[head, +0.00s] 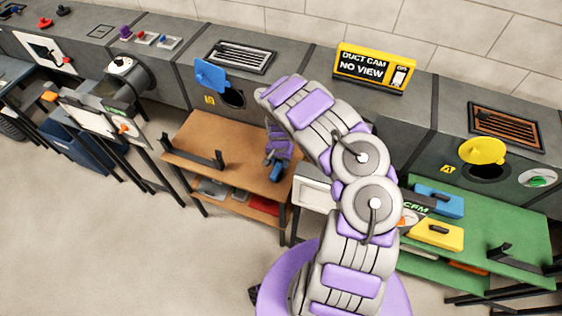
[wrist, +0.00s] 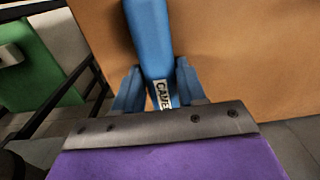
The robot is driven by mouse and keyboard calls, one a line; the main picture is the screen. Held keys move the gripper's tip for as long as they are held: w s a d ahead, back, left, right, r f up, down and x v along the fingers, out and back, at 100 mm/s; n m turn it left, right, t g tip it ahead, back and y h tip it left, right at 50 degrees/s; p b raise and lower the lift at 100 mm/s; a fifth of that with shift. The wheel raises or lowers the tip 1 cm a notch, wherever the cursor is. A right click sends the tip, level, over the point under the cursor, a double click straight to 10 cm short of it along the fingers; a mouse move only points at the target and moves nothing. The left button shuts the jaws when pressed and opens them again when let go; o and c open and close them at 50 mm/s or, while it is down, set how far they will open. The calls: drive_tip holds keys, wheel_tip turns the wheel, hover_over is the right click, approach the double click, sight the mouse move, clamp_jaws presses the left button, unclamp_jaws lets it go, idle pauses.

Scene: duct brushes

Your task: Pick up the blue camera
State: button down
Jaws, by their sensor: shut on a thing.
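The blue camera (wrist: 148,28) is a long blue body with a white label that starts "CAM". It also shows in the head view as a small blue shape (head: 276,175) over the brown workbench. My gripper (wrist: 158,68) has its two blue fingers on either side of the camera and is shut on it. In the head view my gripper (head: 270,159) is small and partly hidden by my arm. I cannot tell whether the camera touches the bench top.
The brown workbench (head: 222,140) has a black bracket (head: 195,155) at its left and a lower shelf. A blue flap (head: 211,75) stands by a round duct hole behind. A green table (head: 500,225) with blue and yellow cases is at right.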

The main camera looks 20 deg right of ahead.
sight(280, 162)
wheel_tip(280, 162, up, 15)
drive_tip(key=p, duration=0.4)
idle(0.8)
drive_tip(key=shift+a, duration=0.1)
